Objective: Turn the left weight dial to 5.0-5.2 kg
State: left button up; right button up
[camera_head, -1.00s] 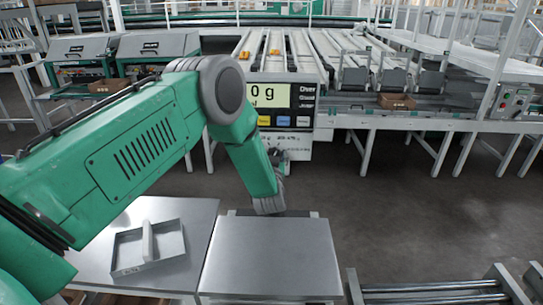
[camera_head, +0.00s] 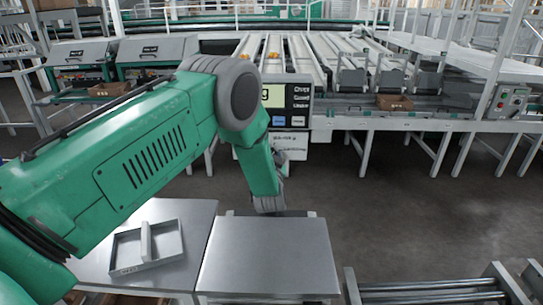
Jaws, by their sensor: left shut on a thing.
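My left arm comes in from the left and bends down in front of the weighing console (camera_head: 298,105). My left gripper (camera_head: 280,161) is small and mostly hidden behind my own wrist, low on the console's front. It is shut at the place of the left weight dial, but the dial itself and its setting are hidden. My right gripper is not in view.
A steel platform (camera_head: 270,255) stands in front, with a divided metal tray (camera_head: 147,248) on the table to its left. Metal rollers (camera_head: 430,290) lie at the lower right. Conveyor lanes (camera_head: 310,55) run behind the console. The floor to the right is clear.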

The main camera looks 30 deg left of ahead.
pick_arm(q)
jog(key=shift+d+f+m+b, duration=0.1)
jog(key=shift+f+m+b, duration=0.2)
jog(key=shift+m, duration=0.85)
jog(key=shift+d+f+m+b, duration=0.1)
jog(key=shift+m+b, duration=0.3)
jog(key=shift+m, duration=0.8)
jog(key=shift+d+f+m+b, duration=0.1)
jog(key=shift+f+m+b, duration=0.2)
jog(key=shift+m, duration=0.85)
jog(key=shift+r, duration=0.1)
jog(key=o, duration=1.1)
jog(key=shift+o, duration=0.2)
jog(key=shift+w+a, duration=0.15)
jog(key=shift+w, duration=0.05)
